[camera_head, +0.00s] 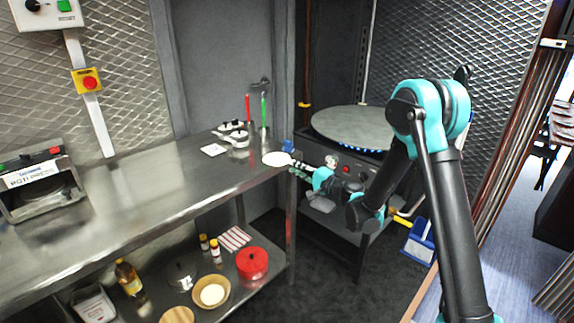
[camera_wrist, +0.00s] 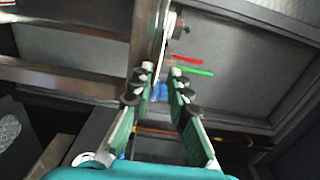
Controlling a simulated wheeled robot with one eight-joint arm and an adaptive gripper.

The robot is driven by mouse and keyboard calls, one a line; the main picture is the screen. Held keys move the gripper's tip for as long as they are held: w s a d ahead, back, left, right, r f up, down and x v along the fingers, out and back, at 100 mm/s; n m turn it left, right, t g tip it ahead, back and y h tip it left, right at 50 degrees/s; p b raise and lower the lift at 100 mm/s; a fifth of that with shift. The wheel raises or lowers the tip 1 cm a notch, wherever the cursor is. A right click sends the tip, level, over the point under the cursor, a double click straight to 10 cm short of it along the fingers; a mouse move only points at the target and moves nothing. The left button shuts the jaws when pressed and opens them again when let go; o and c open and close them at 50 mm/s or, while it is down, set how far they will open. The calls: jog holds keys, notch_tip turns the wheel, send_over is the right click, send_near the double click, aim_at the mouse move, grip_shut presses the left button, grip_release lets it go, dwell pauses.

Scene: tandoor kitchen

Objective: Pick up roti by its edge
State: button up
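The roti (camera_head: 277,158) is a thin, pale round disc at the right end of the steel counter, its right edge towards my gripper. My gripper (camera_head: 294,163) reaches in from the right, its fingertips close to that edge. In the wrist view the roti shows nearly edge-on as a thin pale strip (camera_wrist: 167,32). There, the two green-padded fingers of my gripper (camera_wrist: 162,71) stand apart, with the strip's near end in line with the gap between the tips. I cannot tell whether either finger touches it.
The steel counter (camera_head: 130,195) holds lidded pots (camera_head: 238,139), a white card (camera_head: 213,150) and a red stick (camera_head: 248,108) and green stick (camera_head: 264,110). A large round griddle (camera_head: 352,124) stands behind my arm. The lower shelf holds a red pot (camera_head: 252,263) and bottles.

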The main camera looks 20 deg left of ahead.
aim_at(289, 159)
jog(key=shift+x, duration=2)
jog(key=shift+c, duration=1.3)
grip_shut()
jog(key=shift+r, duration=1.3)
jog(key=shift+d, duration=0.1)
jog(key=s+d+r, duration=0.2)
jog(key=d, duration=0.4)
jog(key=s+d+r, duration=0.3)
jog(key=d, duration=0.3)
jog(key=shift+s+d, duration=0.2)
jog(key=shift+d, duration=0.2)
